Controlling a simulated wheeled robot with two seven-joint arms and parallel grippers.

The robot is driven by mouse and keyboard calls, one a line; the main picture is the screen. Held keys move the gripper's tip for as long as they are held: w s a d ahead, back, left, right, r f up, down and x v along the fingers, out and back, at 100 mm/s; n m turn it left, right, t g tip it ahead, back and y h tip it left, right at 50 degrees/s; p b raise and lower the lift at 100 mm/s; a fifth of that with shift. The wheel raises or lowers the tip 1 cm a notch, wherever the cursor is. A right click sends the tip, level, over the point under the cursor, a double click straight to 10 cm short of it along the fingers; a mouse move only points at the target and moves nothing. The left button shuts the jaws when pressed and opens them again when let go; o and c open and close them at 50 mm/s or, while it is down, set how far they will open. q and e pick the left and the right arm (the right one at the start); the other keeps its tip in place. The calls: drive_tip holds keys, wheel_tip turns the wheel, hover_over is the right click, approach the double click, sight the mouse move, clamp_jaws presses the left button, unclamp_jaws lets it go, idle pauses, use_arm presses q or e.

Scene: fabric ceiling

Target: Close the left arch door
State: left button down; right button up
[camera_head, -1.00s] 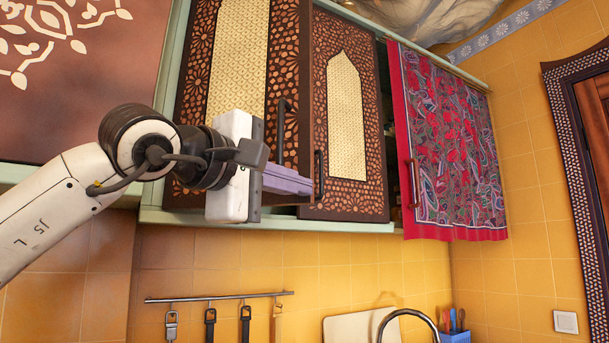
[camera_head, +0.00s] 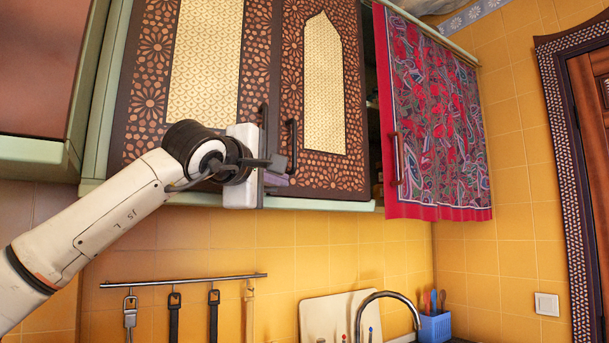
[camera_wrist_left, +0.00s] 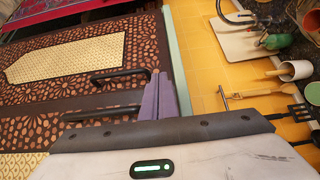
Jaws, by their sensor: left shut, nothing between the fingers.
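The left arch door (camera_head: 150,90) is a dark brown cupboard door with copper floral cut-outs and a pale gold arched panel. It looks nearly in line with the right arch door (camera_head: 322,90); I cannot tell if a small gap remains. Its dark handle (camera_head: 264,125) is near its right edge and shows in the left wrist view (camera_wrist_left: 100,114). My left gripper (camera_head: 280,178) is shut and empty, its purple fingers at the lower edge where the two doors meet. In the left wrist view the fingers (camera_wrist_left: 160,98) lie beside the handle ends; contact is unclear. My right gripper is out of view.
A door covered in red patterned cloth (camera_head: 435,120) stands ajar at the right. Below the cupboard are a rail with hanging utensils (camera_head: 185,281), a tap (camera_head: 385,295), a cutting board (camera_head: 330,315) and a blue holder (camera_head: 435,326).

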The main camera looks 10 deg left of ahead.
use_arm(q)
drive_tip(key=shift+w+a, duration=0.3)
drive_tip(key=shift+w, duration=0.1)
